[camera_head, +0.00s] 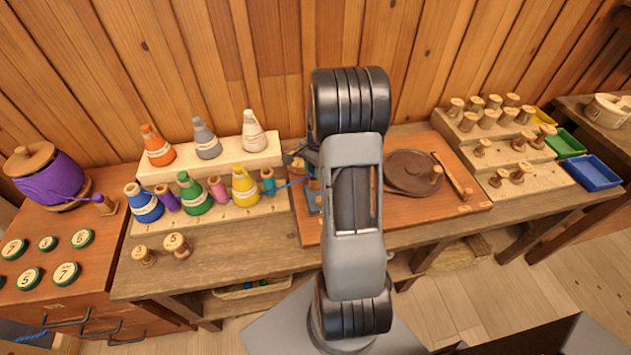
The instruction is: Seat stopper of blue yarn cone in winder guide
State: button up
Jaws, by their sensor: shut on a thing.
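The blue yarn cone (144,204) stands upright at the left end of the front row of the wooden cone rack. A thin blue strand (294,184) shows right of the teal spool and runs up to the right, to the area under my arm. My gripper (313,172) is at the left part of the winder board, mostly hidden behind my arm. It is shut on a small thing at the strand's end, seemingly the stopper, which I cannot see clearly. The winder (411,168) has a brown round plate with a knob. Its guide is largely hidden, so I cannot tell how the stopper and guide meet.
The cone rack (232,212) holds several other cones and spools close to the left of my gripper. A stepped peg rack (498,150) with wooden spools stands at the right, beside green and blue bins. The bench front right of the winder board is clear.

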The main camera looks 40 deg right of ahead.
jog(key=shift+f+b, duration=0.35)
jog(key=shift+f, duration=0.3)
jog(key=o, duration=1)
jog(key=shift+o, duration=0.3)
jog(key=o, duration=0.3)
jog(key=shift+r, duration=0.15)
notch_tip(320, 180, up, 9)
jog(key=p, duration=0.6)
jog(key=shift+p, duration=0.4)
